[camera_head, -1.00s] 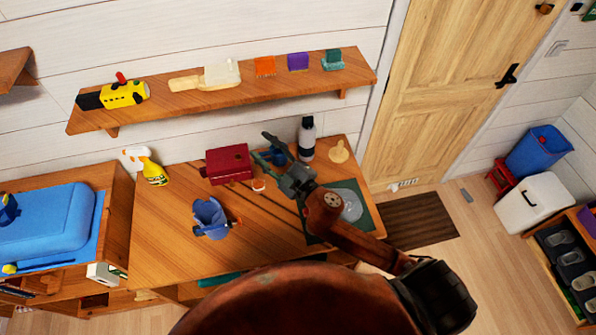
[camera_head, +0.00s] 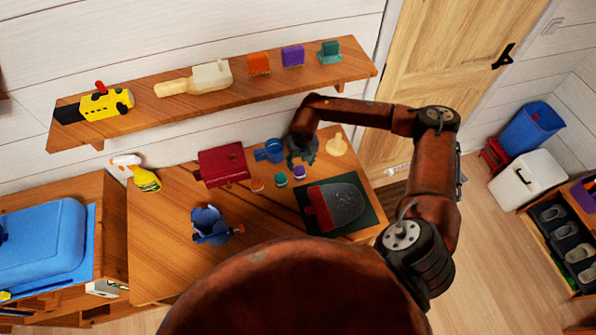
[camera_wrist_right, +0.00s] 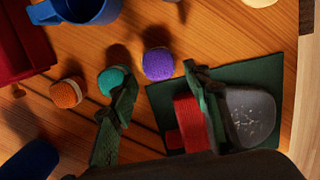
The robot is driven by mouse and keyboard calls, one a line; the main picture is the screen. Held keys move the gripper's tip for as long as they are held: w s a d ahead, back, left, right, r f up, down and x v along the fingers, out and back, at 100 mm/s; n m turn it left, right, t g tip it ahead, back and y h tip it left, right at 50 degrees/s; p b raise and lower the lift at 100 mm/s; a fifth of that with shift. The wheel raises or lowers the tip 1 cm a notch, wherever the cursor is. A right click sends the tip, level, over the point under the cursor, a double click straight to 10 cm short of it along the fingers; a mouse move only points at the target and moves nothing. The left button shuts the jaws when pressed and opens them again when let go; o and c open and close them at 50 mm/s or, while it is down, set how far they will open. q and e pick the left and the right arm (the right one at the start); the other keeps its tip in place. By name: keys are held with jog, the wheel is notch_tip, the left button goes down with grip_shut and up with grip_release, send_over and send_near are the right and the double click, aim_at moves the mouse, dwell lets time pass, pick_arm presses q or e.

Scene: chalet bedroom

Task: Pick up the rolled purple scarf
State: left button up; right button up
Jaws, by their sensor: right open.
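A small round purple roll (camera_head: 299,173), which looks like the rolled scarf, lies on the wooden desk (camera_head: 165,235) beside a teal roll (camera_head: 281,180) and an orange roll (camera_head: 257,185). My right gripper (camera_head: 302,160) points down just behind the purple roll. In the right wrist view the purple roll (camera_wrist_right: 158,64) shows between and just beyond the two spread fingertips (camera_wrist_right: 157,76). The fingers are open and empty; I cannot tell whether one touches the teal roll (camera_wrist_right: 114,80). My left gripper is out of view.
A red box (camera_head: 223,165) and a blue mug (camera_head: 270,151) stand to the left. A dark green mat (camera_head: 370,208) with a red-and-grey item lies in front. A wall shelf (camera_head: 215,93) with several items hangs behind.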

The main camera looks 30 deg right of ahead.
aim_at(300, 170)
jog(key=f, duration=0.4)
jog(key=f+p, duration=0.1)
jog(key=f, duration=0.2)
jog(key=shift+w, duration=0.4)
jog(key=shift+r, duration=0.1)
jog(key=shift+c, duration=0.3)
jog(key=c, duration=0.8)
